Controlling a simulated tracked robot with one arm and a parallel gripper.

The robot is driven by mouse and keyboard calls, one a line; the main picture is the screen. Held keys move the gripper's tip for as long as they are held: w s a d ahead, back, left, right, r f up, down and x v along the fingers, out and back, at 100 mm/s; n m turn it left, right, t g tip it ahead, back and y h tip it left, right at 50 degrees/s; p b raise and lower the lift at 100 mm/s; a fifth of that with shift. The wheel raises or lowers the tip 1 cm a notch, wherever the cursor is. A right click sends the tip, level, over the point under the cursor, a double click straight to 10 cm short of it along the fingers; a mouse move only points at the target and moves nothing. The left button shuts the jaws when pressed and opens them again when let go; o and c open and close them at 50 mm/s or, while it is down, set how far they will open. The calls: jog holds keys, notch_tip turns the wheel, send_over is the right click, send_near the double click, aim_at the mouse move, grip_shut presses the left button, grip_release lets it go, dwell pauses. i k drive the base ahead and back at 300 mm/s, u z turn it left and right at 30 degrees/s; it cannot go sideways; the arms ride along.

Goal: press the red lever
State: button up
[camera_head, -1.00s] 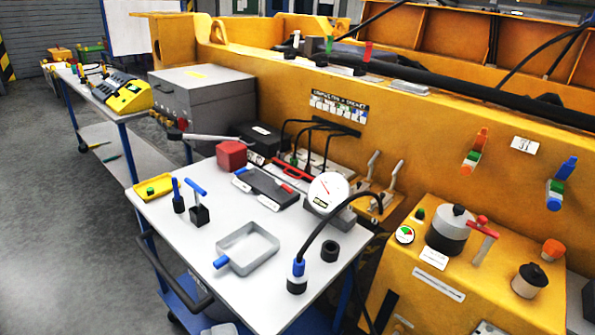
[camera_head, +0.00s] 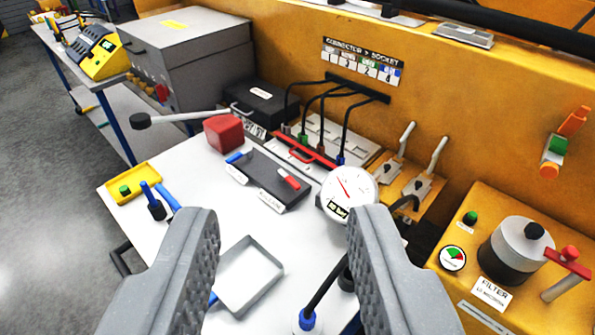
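A black panel (camera_head: 266,183) lies on the white cart top near the middle of the view. It carries a short red lever (camera_head: 289,181) at its right end and a short blue lever (camera_head: 238,157) at its left end, each with a white label in front. My gripper (camera_head: 283,212) is open and empty, with two grey ridged fingers wide apart at the bottom. In the picture, the red lever shows above the gap between the fingertips, apart from them. A red T-handle (camera_head: 567,258) stands on the yellow filter unit at the right.
A white dial gauge (camera_head: 346,195) stands right of the panel. A red block (camera_head: 223,133) and a long grey rod with a black knob (camera_head: 141,121) lie left of it. A grey tray (camera_head: 262,292) sits between the fingers. Black cables (camera_head: 322,110) hang behind.

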aim_at(283, 175)
jog(key=u, duration=0.05)
jog(key=k, duration=1.2)
jog(key=u, duration=0.4)
jog(key=i, duration=1.9)
jog(key=z, duration=0.8)
